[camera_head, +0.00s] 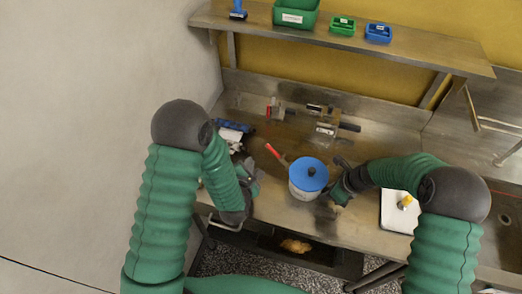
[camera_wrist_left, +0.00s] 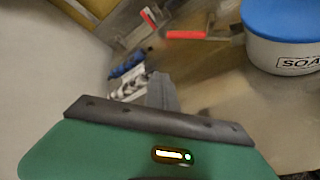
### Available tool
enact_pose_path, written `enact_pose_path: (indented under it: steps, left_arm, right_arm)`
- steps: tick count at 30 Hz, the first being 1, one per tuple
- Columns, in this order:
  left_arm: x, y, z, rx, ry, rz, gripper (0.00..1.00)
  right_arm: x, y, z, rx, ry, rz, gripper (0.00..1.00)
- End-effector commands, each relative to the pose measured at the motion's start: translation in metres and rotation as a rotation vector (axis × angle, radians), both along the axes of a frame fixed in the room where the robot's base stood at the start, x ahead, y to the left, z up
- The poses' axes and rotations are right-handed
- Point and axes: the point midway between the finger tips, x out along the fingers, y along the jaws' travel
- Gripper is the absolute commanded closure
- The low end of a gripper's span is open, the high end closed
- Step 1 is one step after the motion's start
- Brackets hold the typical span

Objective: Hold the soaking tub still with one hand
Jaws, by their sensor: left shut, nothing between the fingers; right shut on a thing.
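The soaking tub (camera_head: 304,184) is a white round tub with a blue lid (camera_head: 308,172). It stands upright on the steel bench in the middle of the head view. In the left wrist view the tub (camera_wrist_left: 285,58) is at the upper right, with part of its dark lettering showing. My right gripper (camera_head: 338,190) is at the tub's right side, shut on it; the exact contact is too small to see. My left gripper (camera_head: 254,174) is shut and empty, left of the tub and apart from it. Its grey fingers (camera_wrist_left: 162,92) also show in the left wrist view.
A red-handled tool (camera_head: 275,152) lies just left of the tub. Clear and dark fixtures (camera_head: 325,122) stand behind it. Blue and white items (camera_head: 233,130) lie at the back left. A white board (camera_head: 396,213) is at right. A shelf (camera_head: 350,45) with bins hangs above.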

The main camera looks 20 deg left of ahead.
Motion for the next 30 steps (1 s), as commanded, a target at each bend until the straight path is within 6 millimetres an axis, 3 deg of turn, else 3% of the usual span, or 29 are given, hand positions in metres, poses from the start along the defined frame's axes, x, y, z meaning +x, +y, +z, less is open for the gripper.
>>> enact_pose_path:
  steps: [7,12,30]
  left_arm:
    - [0.047,0.008,-0.026,0.001,-0.001,-0.001,1.0]
    - [0.064,-0.012,-0.012,0.001,-0.002,-0.003,1.0]
    - [0.07,-0.02,-0.007,0.008,-0.003,0.0,1.0]
  right_arm:
    - [0.0,0.0,0.001,0.001,-0.001,0.0,1.0]
    - [0.0,0.0,0.001,0.0,-0.002,0.001,1.0]
    - [0.0,0.0,0.001,0.001,-0.001,0.0,1.0]
